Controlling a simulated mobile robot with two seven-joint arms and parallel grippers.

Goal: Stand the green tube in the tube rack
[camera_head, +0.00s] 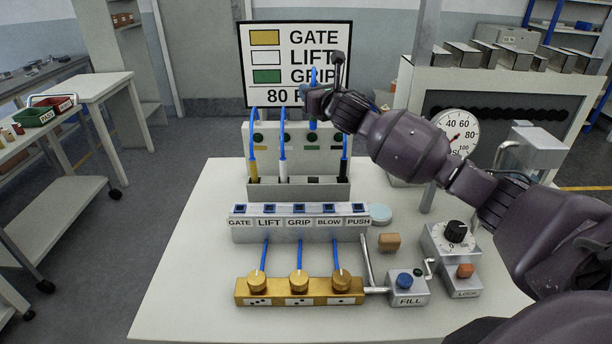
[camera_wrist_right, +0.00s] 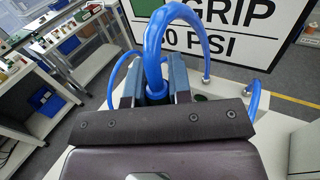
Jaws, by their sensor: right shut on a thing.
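My right gripper (camera_head: 318,98) is raised in front of the sign, above the tube rack (camera_head: 325,190). In the right wrist view my right gripper (camera_wrist_right: 154,90) is shut on a blue tube (camera_wrist_right: 157,55), which arcs up from between the fingers. The blue tube also shows above the gripper in the head view (camera_head: 314,74). No green marking shows on it; its lower end is hidden. In the rack stand a yellow-ended tube (camera_head: 254,171), a white-ended tube (camera_head: 283,170) and a dark-ended tube (camera_head: 344,170), with a gap between the last two. My left gripper is out of view.
A panel (camera_head: 298,160) with hose ports stands behind the rack. The sign (camera_head: 295,60) is behind it. A labelled block (camera_head: 300,232) lies in front, then a brass manifold (camera_head: 298,290). A gauge (camera_head: 457,132) stands right. The table's left side is clear.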

